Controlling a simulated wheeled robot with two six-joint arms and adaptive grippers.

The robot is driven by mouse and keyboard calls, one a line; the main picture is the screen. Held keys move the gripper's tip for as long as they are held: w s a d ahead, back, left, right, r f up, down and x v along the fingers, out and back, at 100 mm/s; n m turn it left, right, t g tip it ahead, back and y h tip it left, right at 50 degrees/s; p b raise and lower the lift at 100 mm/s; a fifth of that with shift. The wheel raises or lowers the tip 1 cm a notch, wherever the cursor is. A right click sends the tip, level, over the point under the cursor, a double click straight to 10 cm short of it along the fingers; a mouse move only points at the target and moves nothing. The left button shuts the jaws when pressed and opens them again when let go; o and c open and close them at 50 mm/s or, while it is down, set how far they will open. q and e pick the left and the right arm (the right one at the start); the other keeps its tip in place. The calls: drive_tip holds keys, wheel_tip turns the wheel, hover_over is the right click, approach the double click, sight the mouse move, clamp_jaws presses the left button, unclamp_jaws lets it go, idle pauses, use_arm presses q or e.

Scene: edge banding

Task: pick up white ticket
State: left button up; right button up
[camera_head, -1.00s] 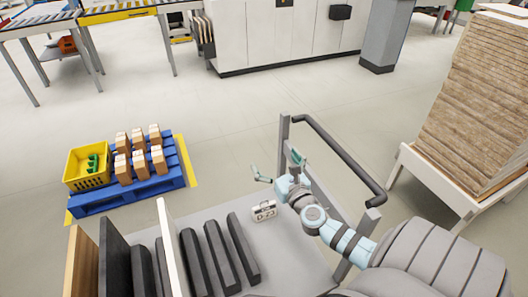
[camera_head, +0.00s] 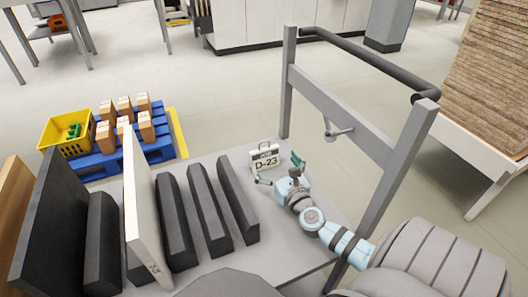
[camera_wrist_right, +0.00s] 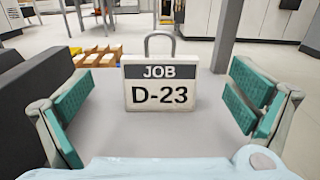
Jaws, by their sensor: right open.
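The white ticket (camera_head: 265,158) stands upright on the grey cart deck (camera_head: 225,272), with a dark JOB band, the text D-23 and a loop handle on top. In the right wrist view the ticket (camera_wrist_right: 160,88) faces me, centred between the two teal finger pads, with clear gaps on both sides. My right gripper (camera_head: 279,171) is open and empty, just on the near side of the ticket. My left gripper is not in view.
Several dark panels (camera_head: 209,215) and a white panel (camera_head: 139,210) stand on the deck left of the ticket. A grey handle frame (camera_head: 345,110) rises at right. Beyond the cart are a blue pallet (camera_head: 107,167) with boxes and a yellow crate (camera_head: 55,131).

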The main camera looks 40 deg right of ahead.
sight(266, 158)
drive_tip(key=f+b, duration=0.1)
drive_tip(key=f, duration=0.2)
drive_tip(key=shift+w+f+b, duration=0.2)
drive_tip(key=shift+f+b, duration=0.15)
drive_tip(key=shift+b, duration=0.05)
drive_tip(key=b+x, duration=0.1)
drive_tip(key=x, duration=0.6)
drive_tip(key=shift+w+r, duration=0.1)
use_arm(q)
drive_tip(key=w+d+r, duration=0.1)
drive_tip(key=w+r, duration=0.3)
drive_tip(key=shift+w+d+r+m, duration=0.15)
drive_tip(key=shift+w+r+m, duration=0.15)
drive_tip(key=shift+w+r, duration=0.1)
use_arm(e)
drive_tip(key=c, duration=0.8)
